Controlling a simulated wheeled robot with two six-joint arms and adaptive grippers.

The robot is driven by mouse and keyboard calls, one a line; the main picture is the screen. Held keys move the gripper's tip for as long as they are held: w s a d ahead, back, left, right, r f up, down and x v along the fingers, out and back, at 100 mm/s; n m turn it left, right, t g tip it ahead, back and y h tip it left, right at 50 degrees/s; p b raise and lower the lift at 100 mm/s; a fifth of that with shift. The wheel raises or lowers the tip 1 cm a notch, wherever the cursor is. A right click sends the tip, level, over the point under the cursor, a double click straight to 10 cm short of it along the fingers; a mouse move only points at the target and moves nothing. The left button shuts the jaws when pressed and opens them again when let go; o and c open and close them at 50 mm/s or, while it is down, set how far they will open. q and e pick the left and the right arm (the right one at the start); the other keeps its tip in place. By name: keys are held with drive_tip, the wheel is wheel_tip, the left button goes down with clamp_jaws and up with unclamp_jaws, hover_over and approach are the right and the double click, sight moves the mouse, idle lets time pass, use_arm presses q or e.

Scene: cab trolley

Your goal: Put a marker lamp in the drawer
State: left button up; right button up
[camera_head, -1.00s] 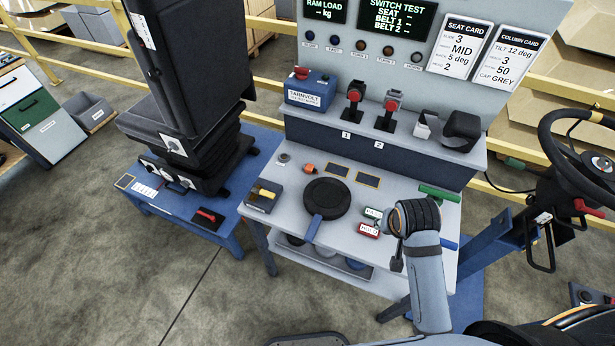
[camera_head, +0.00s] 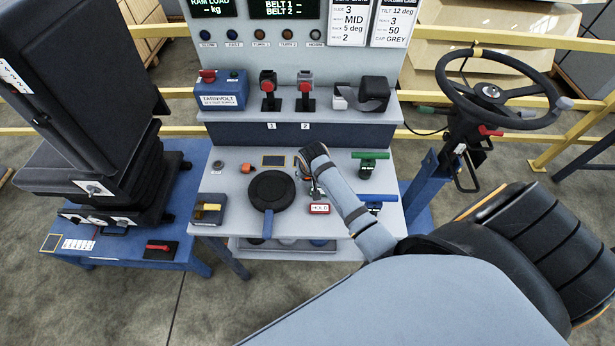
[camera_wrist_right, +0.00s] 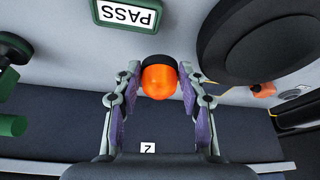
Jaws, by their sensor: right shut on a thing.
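An orange marker lamp with a black base (camera_wrist_right: 158,82) sits between the purple-padded fingers of my right gripper (camera_wrist_right: 152,92), which is shut on it. In the head view this gripper (camera_head: 315,188) is over the trolley's worktop (camera_head: 228,185), mostly hidden by its own arm, and I cannot make out the held lamp there. A second orange lamp (camera_head: 247,168) lies on the worktop left of the black disc, and also shows in the wrist view (camera_wrist_right: 264,90). My left gripper is out of view.
A black round disc with a blue handle (camera_head: 271,190) lies near the gripper. The raised shelf (camera_head: 345,107) stands behind; a steering wheel (camera_head: 497,92) is at right.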

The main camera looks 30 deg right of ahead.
sight(308, 179)
drive_tip(key=shift+w+f, duration=0.2)
drive_tip(key=shift+f, duration=1.6)
drive_tip(key=shift+f, duration=0.1)
drive_tip(key=o, duration=0.8)
drive_tip(key=shift+o, duration=0.2)
